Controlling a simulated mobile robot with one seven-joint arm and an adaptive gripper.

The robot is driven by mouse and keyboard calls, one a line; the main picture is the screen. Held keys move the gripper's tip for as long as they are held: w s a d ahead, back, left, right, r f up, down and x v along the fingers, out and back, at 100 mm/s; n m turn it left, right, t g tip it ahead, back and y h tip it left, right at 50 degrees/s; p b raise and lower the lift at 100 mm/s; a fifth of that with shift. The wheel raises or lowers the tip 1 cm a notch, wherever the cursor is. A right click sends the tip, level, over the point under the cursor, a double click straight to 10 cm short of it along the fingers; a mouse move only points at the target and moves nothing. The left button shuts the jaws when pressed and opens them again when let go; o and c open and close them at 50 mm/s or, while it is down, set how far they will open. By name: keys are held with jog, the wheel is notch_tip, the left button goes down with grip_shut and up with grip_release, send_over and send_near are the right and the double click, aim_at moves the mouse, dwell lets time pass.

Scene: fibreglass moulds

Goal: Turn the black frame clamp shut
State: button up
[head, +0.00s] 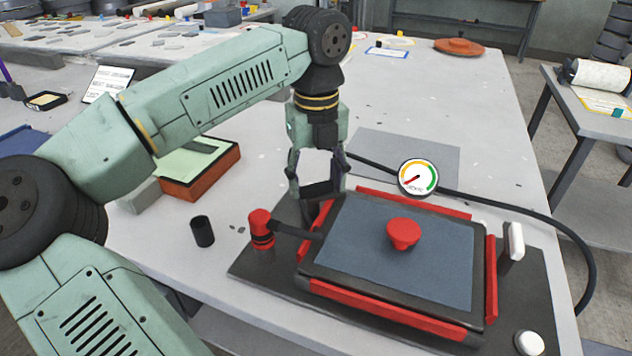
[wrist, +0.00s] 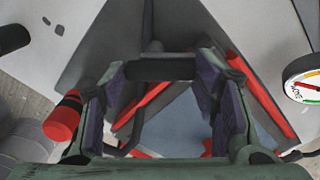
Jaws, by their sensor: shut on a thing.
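The frame mould (head: 370,255) is a dark tray with red edge bars, a blue-grey panel and a red knob (head: 403,233) on top. My gripper (head: 320,190) is at its back left corner, pointing down. In the wrist view its fingers are shut on a black bar (wrist: 160,70), which I take for the handle of the black frame clamp. The bar lies across between the two finger pads. The clamp's lower part is mostly hidden by the fingers, and I cannot tell its exact angle.
A red-handled clamp (head: 261,228) stands left of the frame; a white-handled one (head: 515,241) stands right. A round gauge (head: 417,178) with a black hose is behind the frame. A black cylinder (head: 203,231) and a red-brown box (head: 200,170) stand left on the table.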

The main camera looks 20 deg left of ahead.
jog(key=m, duration=0.3)
jog(key=shift+s+m+b, duration=0.1)
jog(key=shift+m+b, duration=0.2)
jog(key=shift+m, duration=0.1)
jog(key=shift+s+m, duration=0.1)
jog(key=shift+m, duration=1.8)
jog(key=o, duration=1.2)
jog(key=shift+c, duration=0.2)
notch_tip(320, 180, up, 8)
jog(key=shift+d+f, duration=0.1)
jog(key=shift+f, duration=0.1)
